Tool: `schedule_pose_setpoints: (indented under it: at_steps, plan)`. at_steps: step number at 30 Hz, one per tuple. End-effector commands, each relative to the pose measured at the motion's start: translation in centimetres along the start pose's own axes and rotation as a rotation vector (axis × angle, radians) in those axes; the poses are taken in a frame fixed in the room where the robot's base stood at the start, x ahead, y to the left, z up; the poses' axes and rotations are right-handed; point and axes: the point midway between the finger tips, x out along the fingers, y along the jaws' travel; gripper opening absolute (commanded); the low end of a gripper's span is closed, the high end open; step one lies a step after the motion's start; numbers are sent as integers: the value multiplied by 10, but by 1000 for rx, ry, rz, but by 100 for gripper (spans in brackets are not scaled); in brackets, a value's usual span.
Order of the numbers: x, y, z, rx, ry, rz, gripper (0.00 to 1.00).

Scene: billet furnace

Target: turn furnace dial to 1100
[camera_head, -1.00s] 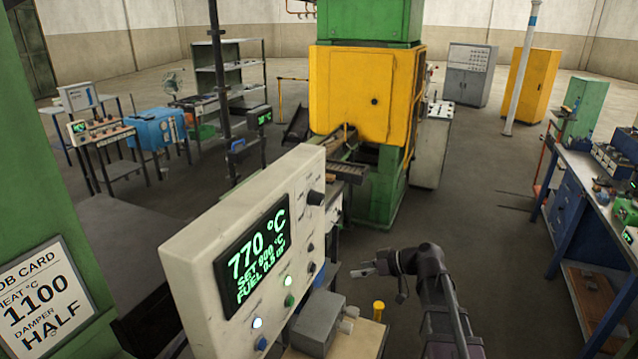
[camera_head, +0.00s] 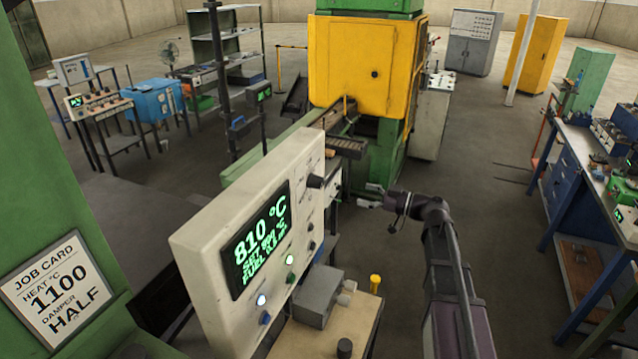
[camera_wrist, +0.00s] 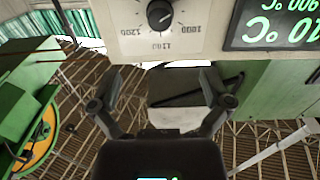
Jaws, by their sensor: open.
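The furnace dial (camera_head: 316,181) is a black round knob at the upper right of the pale control panel (camera_head: 198,262). In the wrist view the dial (camera_wrist: 159,14) is at the top, partly cut off, with upside-down marks 1000, 1100 and 1200 around it. I cannot tell exactly where its pointer stands. The display (camera_head: 258,242) reads 810 °C; its smaller lines are hard to read, though the wrist view seems to show 900 inverted. My gripper (camera_head: 372,196) is open and empty, in front of the panel and apart from the dial. Its spread fingers (camera_wrist: 160,76) show below the dial.
The job card (camera_head: 58,285) reads heat 1100 °C, damper half. Below the panel a grey box (camera_head: 318,292) and a yellow-topped peg (camera_head: 375,282) stand on a small bench. More small knobs and lit buttons are on the panel. A blue workbench (camera_head: 568,190) stands right.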

Motion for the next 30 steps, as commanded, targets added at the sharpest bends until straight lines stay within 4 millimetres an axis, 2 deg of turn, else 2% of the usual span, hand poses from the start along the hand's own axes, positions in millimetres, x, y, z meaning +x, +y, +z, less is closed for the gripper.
schedule_pose_setpoints:
  at_steps: [11,30]
  plan:
    - [25,0,0,1,-1,-2,98]
    - [115,0,0,1,-1,-3,98]
